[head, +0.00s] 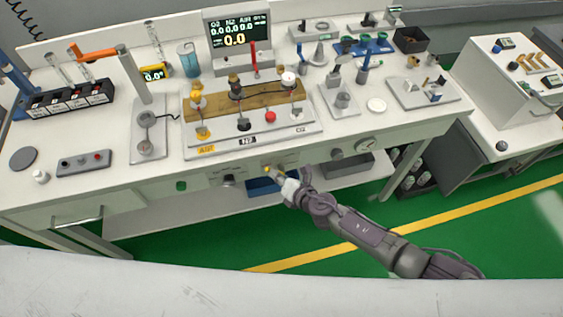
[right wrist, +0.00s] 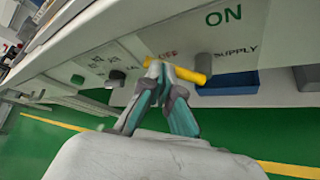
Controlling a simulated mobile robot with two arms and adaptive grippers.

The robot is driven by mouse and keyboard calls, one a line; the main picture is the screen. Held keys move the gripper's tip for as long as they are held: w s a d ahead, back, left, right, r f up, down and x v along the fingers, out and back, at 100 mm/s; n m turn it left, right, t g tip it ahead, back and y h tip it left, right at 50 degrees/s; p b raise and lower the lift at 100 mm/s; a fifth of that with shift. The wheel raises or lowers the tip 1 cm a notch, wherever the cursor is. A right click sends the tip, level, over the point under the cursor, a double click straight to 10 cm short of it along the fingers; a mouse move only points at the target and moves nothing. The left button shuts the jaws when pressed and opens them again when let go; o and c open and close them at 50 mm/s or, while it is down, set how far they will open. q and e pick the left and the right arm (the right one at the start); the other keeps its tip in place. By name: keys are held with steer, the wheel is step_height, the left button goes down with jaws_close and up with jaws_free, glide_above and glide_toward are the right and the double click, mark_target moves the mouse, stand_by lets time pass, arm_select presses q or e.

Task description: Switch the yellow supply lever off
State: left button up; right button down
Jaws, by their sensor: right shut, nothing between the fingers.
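The yellow supply lever (right wrist: 188,74) is on the bench's front panel. The green ON print (right wrist: 225,15) is above the pivot. In the head view the lever (head: 267,169) is a small yellow spot. My right gripper (right wrist: 163,68) is shut and empty, its fingertips at the lever's left end and overlapping it in the picture; I cannot tell whether they touch. It shows in the head view (head: 281,178). My left gripper is not in view.
A dark knob (right wrist: 117,76) is on the panel left of the lever. A blue bin (right wrist: 230,84) is below the panel. A round gauge (head: 366,144) is to the right. The bench top (head: 110,135) holds many instruments. The green floor in front is clear.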

arm_select(q)
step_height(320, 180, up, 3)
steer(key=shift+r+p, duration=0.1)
steer(key=shift+p, duration=0.9)
arm_select(e)
steer(key=shift+s+a+f+n+h, duration=0.15)
steer(key=shift+a+f+n+h, duration=0.3)
steer(key=shift+a+f+h, duration=0.1)
steer(key=shift+s+a+f+n+h, duration=0.15)
steer(key=shift+a+f+n+h, duration=0.3)
steer(key=shift+a+f, duration=0.05)
arm_select(q)
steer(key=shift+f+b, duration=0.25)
steer(key=shift+b, duration=0.05)
arm_select(e)
steer(key=shift+w+d+f, duration=0.15)
steer(key=shift+d, duration=0.25)
steer(key=shift+w+d+f, duration=0.1)
steer(key=shift+d, duration=0.25)
steer(key=shift+r, duration=0.1)
